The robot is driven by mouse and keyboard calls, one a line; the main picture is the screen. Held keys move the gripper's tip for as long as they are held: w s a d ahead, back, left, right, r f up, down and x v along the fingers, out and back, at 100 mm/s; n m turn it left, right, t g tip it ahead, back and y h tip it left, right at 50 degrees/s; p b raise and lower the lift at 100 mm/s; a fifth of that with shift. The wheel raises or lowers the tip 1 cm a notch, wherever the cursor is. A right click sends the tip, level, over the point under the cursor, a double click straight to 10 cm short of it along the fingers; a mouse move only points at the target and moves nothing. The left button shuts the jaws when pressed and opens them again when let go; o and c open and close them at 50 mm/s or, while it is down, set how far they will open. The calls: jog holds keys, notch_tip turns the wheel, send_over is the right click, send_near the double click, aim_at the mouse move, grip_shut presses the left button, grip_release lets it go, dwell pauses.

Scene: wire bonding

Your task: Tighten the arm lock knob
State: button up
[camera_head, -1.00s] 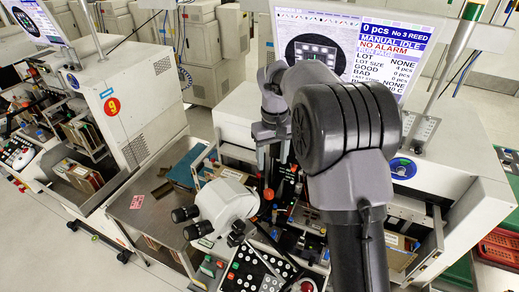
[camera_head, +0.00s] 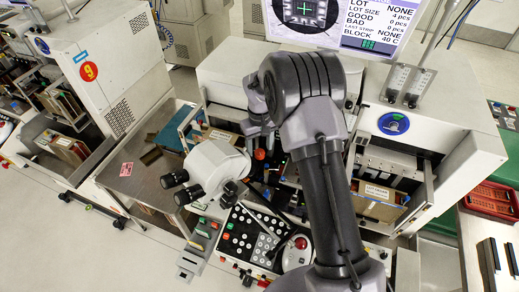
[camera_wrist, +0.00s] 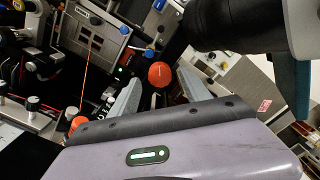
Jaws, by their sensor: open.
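An orange-red round knob (camera_wrist: 160,74), which I take to be the arm lock knob, shows in the wrist view. It also shows in the head view (camera_head: 259,154), just below my gripper (camera_head: 258,136). In the wrist view my gripper (camera_wrist: 158,80) is open, with its two grey fingers apart on either side of the knob in the picture. The knob appears beyond the fingertips; I cannot tell the exact gap or whether they touch it. The knob's lower side and shaft are hidden.
A white microscope head (camera_head: 216,166) with black eyepieces stands close to the left of my gripper. A second orange knob (camera_wrist: 77,123) and a metal plate with blue knobs (camera_wrist: 97,22) are nearby. A button panel (camera_head: 250,240) lies in front.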

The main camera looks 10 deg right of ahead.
jog(key=shift+s+f, duration=0.1)
jog(key=shift+f, duration=0.55)
grip_shut()
